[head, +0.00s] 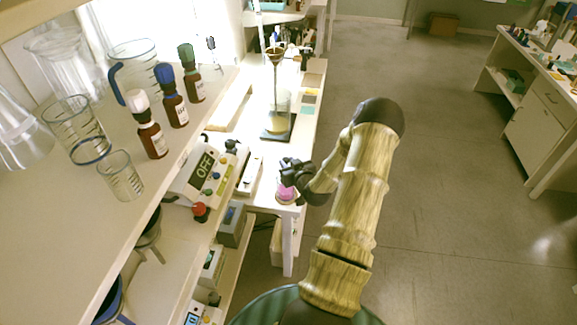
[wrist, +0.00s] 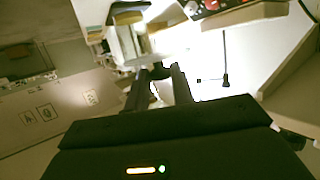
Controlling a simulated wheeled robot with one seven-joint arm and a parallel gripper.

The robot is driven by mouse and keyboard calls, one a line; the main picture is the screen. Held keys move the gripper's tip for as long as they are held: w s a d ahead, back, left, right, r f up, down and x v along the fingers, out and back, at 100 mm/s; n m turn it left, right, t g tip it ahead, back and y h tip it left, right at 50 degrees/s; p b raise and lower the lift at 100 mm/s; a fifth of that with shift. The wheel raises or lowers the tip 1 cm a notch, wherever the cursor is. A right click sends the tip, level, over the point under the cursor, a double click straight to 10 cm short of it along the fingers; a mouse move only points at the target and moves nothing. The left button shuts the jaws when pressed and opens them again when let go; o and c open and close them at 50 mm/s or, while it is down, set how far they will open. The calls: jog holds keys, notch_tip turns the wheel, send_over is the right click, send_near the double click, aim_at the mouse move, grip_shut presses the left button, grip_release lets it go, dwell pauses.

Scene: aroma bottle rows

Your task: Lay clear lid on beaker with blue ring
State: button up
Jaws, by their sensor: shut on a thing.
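My gripper (head: 290,177) is low over the bench beside the shelf. In the wrist view my gripper (wrist: 160,72) is shut on a thin, pale, see-through piece, which looks like the clear lid (wrist: 147,60). The lid cannot be made out in the head view. The beaker with the blue ring (head: 82,127) stands on the upper shelf at the left, with a blue band low around it. It is well to the left of my gripper and apart from it. A smaller clear beaker (head: 121,178) stands in front of it.
The shelf (head: 45,235) also holds brown bottles with white, blue (head: 172,97) and green caps and a blue-handled jug (head: 136,70). A device marked OFF (head: 203,167) and a pink-filled vessel (head: 286,193) are near my gripper. The floor at right is clear.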

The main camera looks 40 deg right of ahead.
jog(key=f+b, duration=0.1)
jog(key=b, duration=0.3)
jog(key=shift+w+b, duration=0.2)
jog(key=shift+b, duration=0.9)
jog(key=b, duration=0.3)
jog(key=shift+a+r+b, duration=0.1)
jog(key=shift+b, duration=0.55)
jog(key=shift+s+r+b, duration=0.1)
jog(key=shift+b, duration=0.35)
jog(key=shift+r, duration=0.35)
jog(key=shift+s, duration=0.15)
jog(key=shift+f, duration=0.1)
